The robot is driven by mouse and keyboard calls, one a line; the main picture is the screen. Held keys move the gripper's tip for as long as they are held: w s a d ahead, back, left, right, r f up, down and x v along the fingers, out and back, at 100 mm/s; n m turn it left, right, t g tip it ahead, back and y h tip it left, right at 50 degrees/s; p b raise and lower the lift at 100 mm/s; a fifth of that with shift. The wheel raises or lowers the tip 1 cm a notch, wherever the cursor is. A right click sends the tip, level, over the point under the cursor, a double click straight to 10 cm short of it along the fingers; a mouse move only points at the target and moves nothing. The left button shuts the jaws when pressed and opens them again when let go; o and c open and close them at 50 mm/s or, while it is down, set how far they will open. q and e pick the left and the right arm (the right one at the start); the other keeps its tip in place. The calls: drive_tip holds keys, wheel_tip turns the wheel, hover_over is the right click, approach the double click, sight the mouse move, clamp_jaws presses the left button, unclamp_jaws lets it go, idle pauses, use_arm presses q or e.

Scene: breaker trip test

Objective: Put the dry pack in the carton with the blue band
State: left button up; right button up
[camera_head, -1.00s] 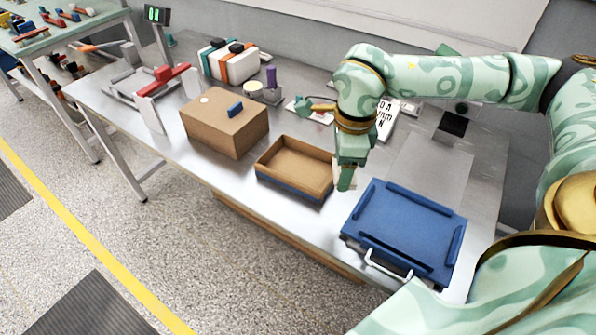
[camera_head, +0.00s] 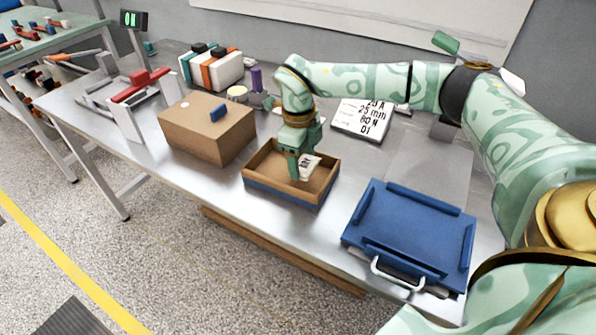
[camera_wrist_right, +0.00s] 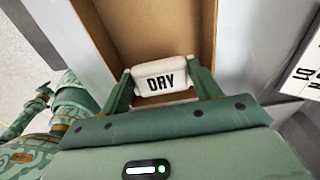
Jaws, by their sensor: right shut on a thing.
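The dry pack (camera_wrist_right: 160,79) is a small white packet with dark lettering, held between the two fingers of my right gripper (camera_wrist_right: 156,90) in the right wrist view. In the head view the right gripper (camera_head: 301,170) points down into the open carton with the blue band (camera_head: 283,193), and the pack (camera_head: 310,165) shows beside its fingers, within the carton's walls. I cannot tell whether the pack touches the carton's floor. The cardboard inside (camera_wrist_right: 150,30) fills the top of the wrist view. My left gripper is not in view.
A closed brown box (camera_head: 207,132) with a blue piece on top stands left of the carton. A blue tray (camera_head: 410,235) with a handle lies to the right. A printed white card (camera_head: 362,118) lies behind.

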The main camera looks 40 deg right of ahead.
sight(300, 161)
drive_tip(key=f, duration=0.1)
drive_tip(key=f+b, duration=0.2)
drive_tip(key=f, duration=0.1)
drive_tip(key=shift+w, duration=0.25)
drive_tip(key=shift+r, duration=0.15)
drive_tip(key=o, duration=1)
use_arm(q)
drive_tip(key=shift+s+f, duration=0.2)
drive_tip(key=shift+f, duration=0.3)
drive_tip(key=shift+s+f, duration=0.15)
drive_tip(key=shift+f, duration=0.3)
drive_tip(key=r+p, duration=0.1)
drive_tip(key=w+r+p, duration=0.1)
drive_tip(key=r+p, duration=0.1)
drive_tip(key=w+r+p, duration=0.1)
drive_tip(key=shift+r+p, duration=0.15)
drive_tip(key=shift+p, duration=0.25)
use_arm(e)
drive_tip(key=r, duration=1.2)
drive_tip(key=shift+w+a, duration=0.25)
drive_tip(key=shift+w, duration=0.15)
